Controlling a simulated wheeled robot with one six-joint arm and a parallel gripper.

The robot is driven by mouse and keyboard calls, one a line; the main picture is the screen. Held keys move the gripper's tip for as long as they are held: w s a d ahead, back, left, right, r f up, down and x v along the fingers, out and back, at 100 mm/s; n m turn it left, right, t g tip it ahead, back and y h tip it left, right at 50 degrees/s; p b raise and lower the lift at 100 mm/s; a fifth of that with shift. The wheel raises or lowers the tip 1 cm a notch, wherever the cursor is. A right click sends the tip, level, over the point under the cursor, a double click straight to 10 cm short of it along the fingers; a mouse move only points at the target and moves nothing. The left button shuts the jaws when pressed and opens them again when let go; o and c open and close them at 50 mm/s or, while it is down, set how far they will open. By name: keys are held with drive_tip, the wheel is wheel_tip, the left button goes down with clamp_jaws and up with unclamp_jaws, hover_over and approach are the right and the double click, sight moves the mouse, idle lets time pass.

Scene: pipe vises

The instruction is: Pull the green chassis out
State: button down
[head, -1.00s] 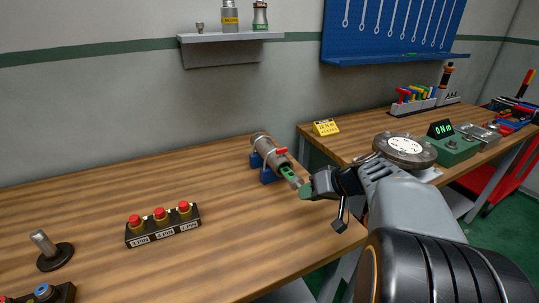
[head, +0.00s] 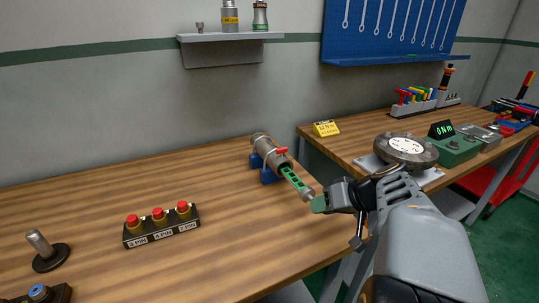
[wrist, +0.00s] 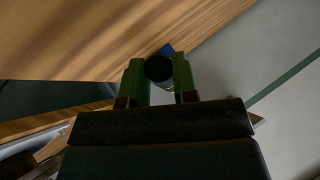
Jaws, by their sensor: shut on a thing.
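The green chassis (head: 293,180) sticks out of the near end of a grey metal pipe body (head: 267,149) held in a blue vise (head: 271,174) on the wooden bench. Its inner part is hidden in the pipe body. It has dark slots and a silver outer end. My gripper (head: 314,201), with green finger pads, is shut on that outer end. In the wrist view my gripper (wrist: 159,84) has its two green fingers on either side of a dark round end, and a bit of blue shows behind it.
A red lever (head: 281,151) sits on the pipe body. A block with red buttons (head: 161,224) and a metal post (head: 45,250) stand to the left. The bench between is clear.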

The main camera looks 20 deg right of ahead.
drive_tip(key=s+b, duration=0.1)
drive_tip(key=s, duration=0.7)
drive_tip(key=shift+d, duration=0.45)
idle(0.4)
drive_tip(key=shift+s, duration=0.1)
idle(0.3)
